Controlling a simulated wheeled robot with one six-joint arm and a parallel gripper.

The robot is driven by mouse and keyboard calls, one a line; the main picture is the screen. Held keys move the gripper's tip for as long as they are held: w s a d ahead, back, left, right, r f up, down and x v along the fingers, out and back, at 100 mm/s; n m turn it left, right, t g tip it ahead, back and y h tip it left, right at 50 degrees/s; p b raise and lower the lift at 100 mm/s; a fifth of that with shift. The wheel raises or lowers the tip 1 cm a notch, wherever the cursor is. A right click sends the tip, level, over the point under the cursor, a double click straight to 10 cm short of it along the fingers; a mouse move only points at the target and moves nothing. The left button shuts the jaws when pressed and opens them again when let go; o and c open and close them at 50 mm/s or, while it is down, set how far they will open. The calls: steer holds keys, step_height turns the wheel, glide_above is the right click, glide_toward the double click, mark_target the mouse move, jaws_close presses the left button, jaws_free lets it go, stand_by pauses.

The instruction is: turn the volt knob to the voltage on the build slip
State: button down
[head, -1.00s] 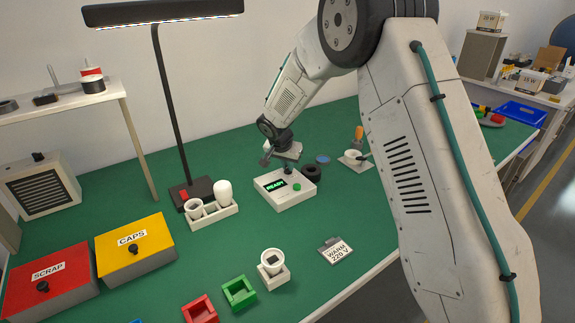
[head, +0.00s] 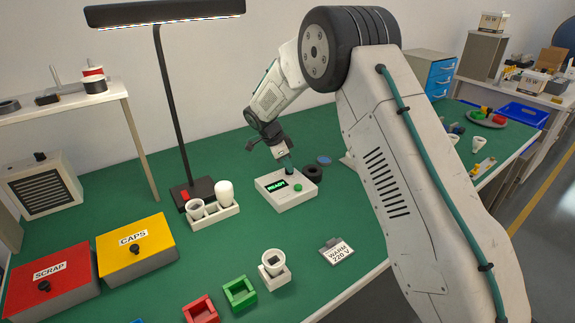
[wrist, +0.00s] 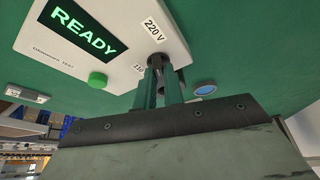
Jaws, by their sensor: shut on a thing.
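The white tester box (head: 293,199) stands on the green bench with a lit READY screen (head: 276,186) and a green button (head: 298,187). Its dark volt knob (wrist: 158,64) is at the back of the top face, mostly hidden by my fingers. My gripper (head: 288,163) points down at the knob and is shut on it. In the wrist view my fingers (wrist: 160,72) stand on either side of the knob. A 220 V label (wrist: 153,28) and a partly covered 110 label (wrist: 138,68) lie near it. The build slip (head: 338,252) reads WARM 220 V.
A black ring (head: 313,173) and a blue disc (head: 323,159) lie close to the tester's right. A white rack with a bulb (head: 224,192) and the lamp base stand to its left. A socketed white part (head: 273,262) and coloured blocks are in front.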

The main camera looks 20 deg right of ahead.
steer(key=shift+m+g, duration=0.3)
steer(key=shift+m, duration=0.6)
steer(key=c, duration=1.5)
jaws_free()
steer(key=v, duration=0.7)
steer(key=shift+w+r, duration=0.15)
steer(key=shift+r, duration=0.25)
steer(key=shift+a, duration=0.1)
